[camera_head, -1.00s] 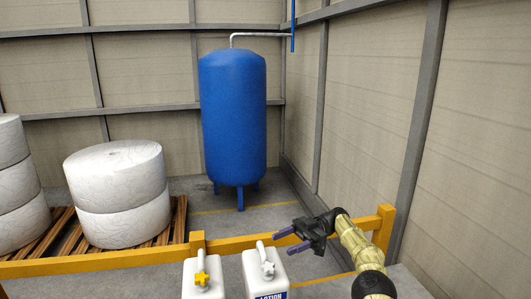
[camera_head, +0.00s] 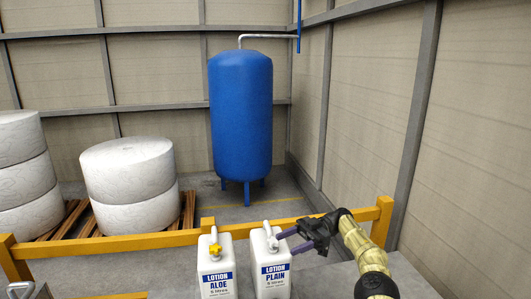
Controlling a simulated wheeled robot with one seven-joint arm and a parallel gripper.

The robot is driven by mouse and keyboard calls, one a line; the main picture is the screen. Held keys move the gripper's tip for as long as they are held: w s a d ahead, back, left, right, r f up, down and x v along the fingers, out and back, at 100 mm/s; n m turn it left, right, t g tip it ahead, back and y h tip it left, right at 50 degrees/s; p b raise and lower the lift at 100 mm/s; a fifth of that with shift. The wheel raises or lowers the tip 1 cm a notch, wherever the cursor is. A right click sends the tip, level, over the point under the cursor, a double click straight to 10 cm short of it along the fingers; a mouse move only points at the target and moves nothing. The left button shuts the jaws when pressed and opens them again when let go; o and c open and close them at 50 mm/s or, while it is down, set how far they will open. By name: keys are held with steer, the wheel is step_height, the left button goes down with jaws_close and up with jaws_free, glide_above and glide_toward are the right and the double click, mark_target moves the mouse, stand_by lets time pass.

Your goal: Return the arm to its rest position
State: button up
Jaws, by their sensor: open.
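My gripper (camera_head: 289,241) is open and empty, with dark purple fingers pointing left. It appears just right of the tap end of the white jug labelled LOTION PLAIN (camera_head: 271,262); I cannot tell whether they touch. My arm (camera_head: 360,246) stretches up from the lower right, yellowish with black joints. A second white jug labelled LOTION ALOE (camera_head: 216,267), with a yellow tap, stands upright to the left.
A yellow rail (camera_head: 120,243) runs behind the jugs. Beyond it are stacked white rolls (camera_head: 130,180) on wooden pallets and a blue tank (camera_head: 241,115). A wall (camera_head: 385,110) closes off the right.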

steer(key=w+a+r+m+t+y+b, duration=0.1)
steer(key=a+r+m+t+y+b, duration=0.2)
steer(key=a+t, duration=0.6)
steer(key=w+a+r+m+t+y+b, duration=0.1)
steer(key=a+r+m+t+b, duration=0.35)
steer(key=a, duration=0.85)
steer(key=s+d+f+m+t+h+b, duration=0.1)
steer(key=s+d+f+m+t+h, duration=0.2)
steer(key=d+f+m+h, duration=0.45)
steer(key=s+d+f+m+t+h+b, duration=0.2)
steer(key=s+d+f+m+t+h, duration=0.15)
steer(key=d+f+h, duration=0.55)
steer(key=s+d+f+m+g+h, duration=0.1)
steer(key=s+d+f+m+g, duration=0.1)
steer(key=s, duration=0.6)
steer(key=s+d+f+m+g+h+b, duration=0.1)
steer(key=s+d+f+g, duration=0.2)
steer(key=s+d, duration=0.3)
steer(key=s+d+f+m+g+h+b, duration=0.1)
steer(key=s+d+f+m+g, duration=0.1)
steer(key=s, duration=1)
steer(key=d+f+g, duration=0.1)
steer(key=d+f, duration=0.1)
steer(key=d, duration=0.1)
steer(key=shift+f+m, duration=0.2)
steer(key=shift+m, duration=0.15)
